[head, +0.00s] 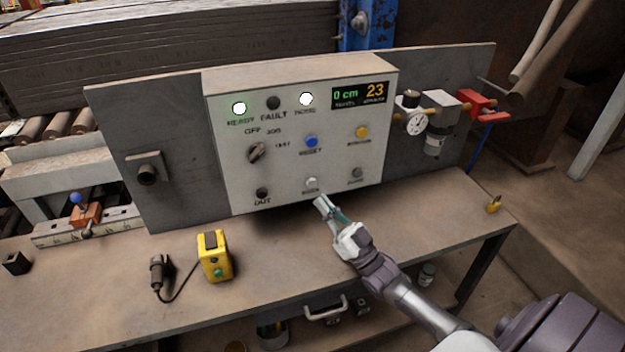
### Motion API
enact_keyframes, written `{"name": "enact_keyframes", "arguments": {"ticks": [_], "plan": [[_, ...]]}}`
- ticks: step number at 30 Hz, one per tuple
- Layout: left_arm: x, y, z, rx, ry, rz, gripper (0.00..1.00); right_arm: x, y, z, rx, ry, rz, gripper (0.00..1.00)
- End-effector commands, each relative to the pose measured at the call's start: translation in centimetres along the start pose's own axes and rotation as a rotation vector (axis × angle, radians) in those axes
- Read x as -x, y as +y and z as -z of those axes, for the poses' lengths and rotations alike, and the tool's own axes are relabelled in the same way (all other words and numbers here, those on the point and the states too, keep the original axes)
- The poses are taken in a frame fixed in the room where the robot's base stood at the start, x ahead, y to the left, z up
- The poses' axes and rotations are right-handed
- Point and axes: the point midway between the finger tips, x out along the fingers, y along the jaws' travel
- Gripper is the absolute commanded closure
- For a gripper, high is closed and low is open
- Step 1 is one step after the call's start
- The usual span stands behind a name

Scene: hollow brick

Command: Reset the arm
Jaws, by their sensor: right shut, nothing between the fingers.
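The control panel (300,180) stands upright at the back of the bench. Its blue RESET button (311,141) is at the middle. A grey button (311,182) is below it and a yellow button (362,132) is to its right. A selector knob (256,152) and a dark button (262,193) are on its left side. My left gripper is not in view.
A yellow control box (214,256) and a dark corded tool (159,275) lie on the bench (300,260) to the left. A gauge (412,118) and a red valve (478,104) sit right of the panel.

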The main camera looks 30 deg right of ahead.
Motion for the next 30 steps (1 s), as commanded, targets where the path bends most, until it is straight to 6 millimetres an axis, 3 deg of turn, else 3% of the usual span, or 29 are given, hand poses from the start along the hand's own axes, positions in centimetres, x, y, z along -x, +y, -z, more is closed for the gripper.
{"name": "enact_keyframes", "arguments": {"ticks": [7,23,26,30], "plan": [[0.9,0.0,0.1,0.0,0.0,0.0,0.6,1.1,-0.8,0.9,0.0,0.001,0.0,1.0],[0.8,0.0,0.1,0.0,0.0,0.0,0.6,1.1,-0.9,0.8,0.0,-0.003,-0.001,1.0],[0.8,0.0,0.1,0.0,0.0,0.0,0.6,1.1,-1.5,0.0,-0.005,-0.049,-0.012,1.0],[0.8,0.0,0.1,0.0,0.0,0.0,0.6,1.4,-3.8,-2.8,-0.016,-0.235,-0.05,1.0]]}}
